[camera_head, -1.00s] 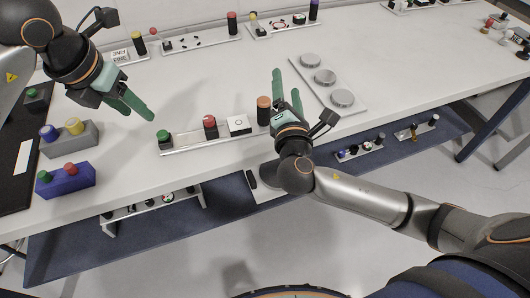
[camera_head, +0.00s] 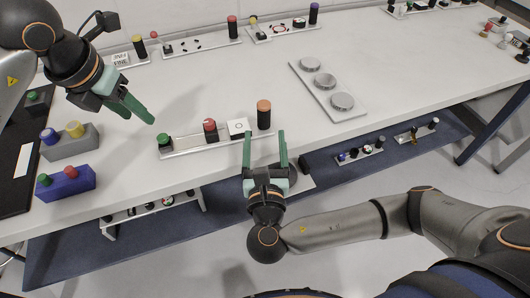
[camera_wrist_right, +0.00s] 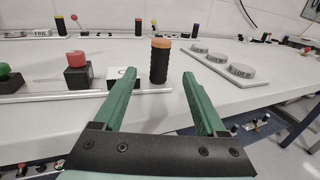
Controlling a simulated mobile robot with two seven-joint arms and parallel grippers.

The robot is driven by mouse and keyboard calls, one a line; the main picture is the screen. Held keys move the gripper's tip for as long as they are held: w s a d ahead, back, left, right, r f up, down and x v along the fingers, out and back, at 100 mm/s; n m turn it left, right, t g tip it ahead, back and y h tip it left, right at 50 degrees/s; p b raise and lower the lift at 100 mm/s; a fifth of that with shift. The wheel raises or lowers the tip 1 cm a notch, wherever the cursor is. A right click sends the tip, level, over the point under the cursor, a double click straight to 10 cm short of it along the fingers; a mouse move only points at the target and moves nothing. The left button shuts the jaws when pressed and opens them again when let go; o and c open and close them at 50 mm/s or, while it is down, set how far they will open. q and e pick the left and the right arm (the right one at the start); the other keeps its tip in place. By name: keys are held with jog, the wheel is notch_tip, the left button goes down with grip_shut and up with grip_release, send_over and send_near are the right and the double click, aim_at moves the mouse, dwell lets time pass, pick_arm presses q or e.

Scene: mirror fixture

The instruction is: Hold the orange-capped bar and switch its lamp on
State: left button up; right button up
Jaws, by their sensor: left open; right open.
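The orange-capped bar (camera_head: 264,115), a black upright cylinder with an orange top, stands at the right end of a pale rail (camera_head: 192,146). It also shows upright in the right wrist view (camera_wrist_right: 159,66). My right gripper (camera_head: 264,135) is open and empty, in front of the bar. In the right wrist view the bar appears between the fingertips, apart from them. A white block with a ring mark (camera_head: 238,127) sits left of the bar; I cannot tell if it is the lamp's switch. My left gripper (camera_head: 148,117) is open and empty, above the table left of the rail.
On the rail are a red-topped black block (camera_head: 210,130) and a green-topped one (camera_head: 164,142). A plate with three round discs (camera_head: 327,88) lies to the right. Grey (camera_head: 68,146) and blue (camera_head: 66,183) button boxes stand at the left. The table middle is clear.

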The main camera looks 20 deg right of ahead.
aim_at(264, 119)
jog(key=x, duration=0.8)
grip_shut()
dwell(0.5)
dwell(1.5)
pick_arm(q)
grip_shut()
dwell(0.3)
dwell(1.4)
